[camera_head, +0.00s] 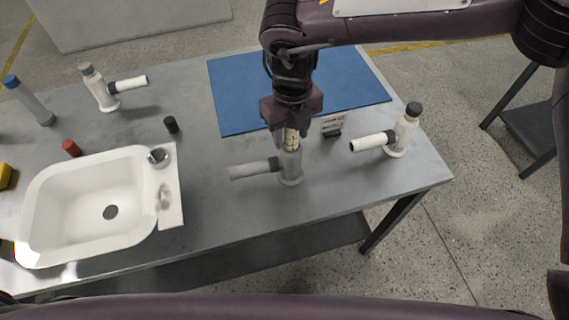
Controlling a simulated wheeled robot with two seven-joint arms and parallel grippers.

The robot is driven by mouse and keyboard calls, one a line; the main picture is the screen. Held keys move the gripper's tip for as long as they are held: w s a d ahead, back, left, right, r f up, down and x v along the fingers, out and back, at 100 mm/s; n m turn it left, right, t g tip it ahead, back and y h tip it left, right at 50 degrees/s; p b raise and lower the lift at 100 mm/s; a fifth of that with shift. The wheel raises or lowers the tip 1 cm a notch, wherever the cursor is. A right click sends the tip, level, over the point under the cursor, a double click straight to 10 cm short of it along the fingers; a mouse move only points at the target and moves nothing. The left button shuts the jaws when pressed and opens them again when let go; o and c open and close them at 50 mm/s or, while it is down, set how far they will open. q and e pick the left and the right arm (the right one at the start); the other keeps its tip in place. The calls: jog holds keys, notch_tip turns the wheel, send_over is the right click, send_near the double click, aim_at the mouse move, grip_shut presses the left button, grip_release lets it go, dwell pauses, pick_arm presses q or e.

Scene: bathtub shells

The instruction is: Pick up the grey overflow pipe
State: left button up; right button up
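The grey overflow pipe (290,168) stands upright on the table right of the middle. Its grey side branch (250,170) with a dark collar points left. My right gripper (291,142) comes down from above, right at the top of this pipe. Its fingers and palm hide the pipe's upper end. The fingers are seen nearly edge-on, so whether they are closed on the pipe does not show. The pipe's base appears to rest on the table. My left gripper is not in view.
A white pipe (402,136) stands at the right, another (99,90) at the back left beside a grey blue-capped bottle-like part (30,101). A white tub shell (50,202), red cap (71,148) and black cap (171,125) lie left. A blue mat (235,90) lies behind.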

grip_shut()
jog(key=shift+r, duration=0.15)
